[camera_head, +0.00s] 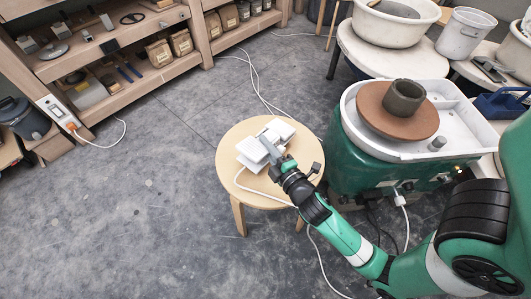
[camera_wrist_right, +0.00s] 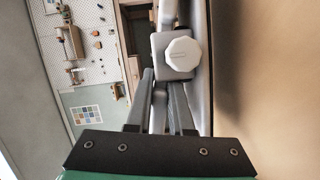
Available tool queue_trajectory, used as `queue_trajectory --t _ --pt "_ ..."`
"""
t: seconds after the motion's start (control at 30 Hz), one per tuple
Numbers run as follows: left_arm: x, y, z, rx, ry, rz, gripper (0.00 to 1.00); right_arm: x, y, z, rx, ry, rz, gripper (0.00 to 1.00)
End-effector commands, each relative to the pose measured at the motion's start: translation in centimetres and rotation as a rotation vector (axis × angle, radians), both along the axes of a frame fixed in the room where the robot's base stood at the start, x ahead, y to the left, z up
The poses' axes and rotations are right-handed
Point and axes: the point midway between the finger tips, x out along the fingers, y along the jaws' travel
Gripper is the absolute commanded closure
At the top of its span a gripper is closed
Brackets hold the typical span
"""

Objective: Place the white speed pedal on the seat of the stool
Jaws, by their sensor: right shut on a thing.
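The white speed pedal (camera_head: 252,152) is at the round wooden seat of the stool (camera_head: 230,178), over its middle and back. Its white cable trails from the seat toward the floor. My right gripper (camera_head: 270,148) is shut on the pedal, reaching in from the lower right and hiding part of it. In the right wrist view the gripper fingers (camera_wrist_right: 162,105) are close together beside a grey part of the pedal with a white faceted knob (camera_wrist_right: 182,54). A tan surface fills the right of that view, with a shadow along the pedal. Whether the pedal touches the seat fully is unclear. My left gripper is out of view.
A green pottery wheel (camera_head: 352,150) with a brown bat (camera_head: 372,108) stands close right of the stool. White basins (camera_head: 380,28) are behind it. Wooden shelves (camera_head: 150,80) line the back left. A socket (camera_head: 60,112) has an orange plug. The floor at left is clear.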

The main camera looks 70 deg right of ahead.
Motion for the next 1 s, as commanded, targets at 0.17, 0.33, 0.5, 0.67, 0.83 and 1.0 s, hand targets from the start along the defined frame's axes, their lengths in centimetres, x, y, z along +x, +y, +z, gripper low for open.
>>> queue_trajectory --t 0.17,0.33,0.5,0.67,0.83,1.0 --pt "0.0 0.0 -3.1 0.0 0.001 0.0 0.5 0.0 0.0 -3.3 -0.004 -0.002 0.0 1.0" --pt "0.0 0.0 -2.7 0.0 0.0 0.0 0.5 0.0 0.0 -2.9 -0.003 -0.003 0.0 1.0" --pt "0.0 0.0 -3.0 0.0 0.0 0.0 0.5 0.0 0.0 -3.2 -0.003 -0.003 0.0 1.0" --pt "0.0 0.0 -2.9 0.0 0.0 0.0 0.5 0.0 0.0 -3.3 0.0 0.0 0.0 0.55" --pt "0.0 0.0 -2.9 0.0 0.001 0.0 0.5 0.0 0.0 -3.3 0.0 0.0 0.0 0.5" --pt "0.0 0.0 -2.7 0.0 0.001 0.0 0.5 0.0 0.0 -3.0 0.0 0.0 0.0 0.5"
